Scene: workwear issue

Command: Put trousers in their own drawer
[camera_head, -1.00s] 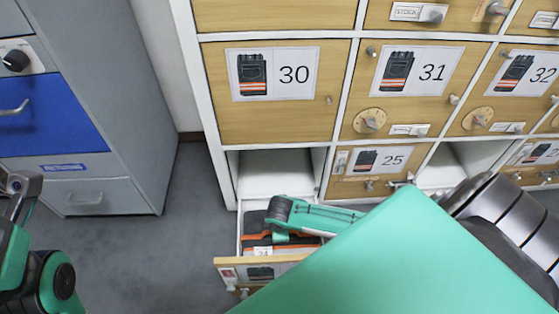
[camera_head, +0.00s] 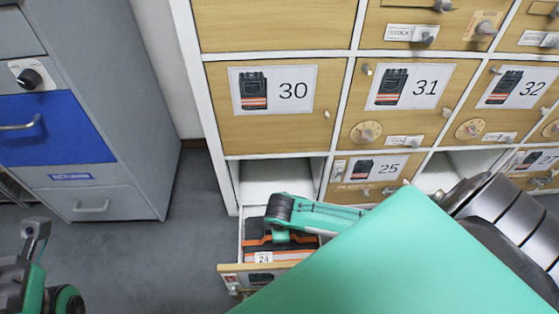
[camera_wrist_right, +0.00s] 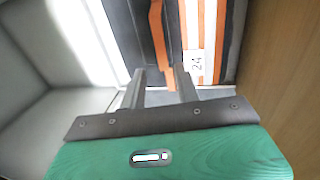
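A drawer (camera_head: 232,268) at the bottom of the cabinet is pulled out. Dark folded trousers (camera_head: 258,247) with orange and pale stripes and a tag reading 24 lie in it. The trousers also show at the top of the right wrist view (camera_wrist_right: 222,40). My right gripper (camera_wrist_right: 160,80) is over the drawer, its two fingers apart, with dark cloth and an orange strip beyond and between the tips. Its fingertips are hidden in the head view. My left gripper (camera_head: 36,232) is at the lower left, away from the cabinet; its opening is unclear.
Shut wooden doors numbered 30 (camera_head: 270,125), 31 (camera_head: 440,75) and 32 (camera_head: 515,90) are above. A smaller front 25 (camera_head: 345,190) is beside an open empty bay (camera_head: 275,180). A grey cabinet with a blue drawer (camera_head: 75,145) stands left; floor between is clear.

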